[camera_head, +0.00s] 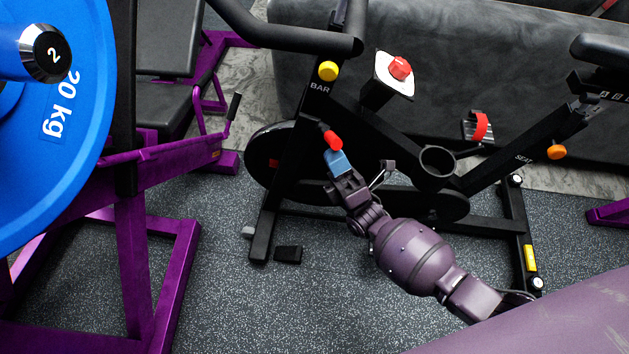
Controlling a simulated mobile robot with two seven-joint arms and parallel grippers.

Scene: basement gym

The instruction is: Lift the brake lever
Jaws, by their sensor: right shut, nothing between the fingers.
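The brake lever (330,138) is a short lever with a red end on the black frame of an exercise bike, below the yellow knob. My right gripper (337,161) reaches in from the lower right. Its blue fingertips are shut and empty, just below the red end of the lever. They look very close to it; I cannot tell whether they touch. The lever's base is partly hidden. My left gripper is not in view.
The exercise bike frame (318,111) has a yellow knob (327,71) and a handlebar (300,38) above. A purple weight rack (135,260) with a blue plate (85,110) stands at the left. Speckled floor (290,310) is clear in front.

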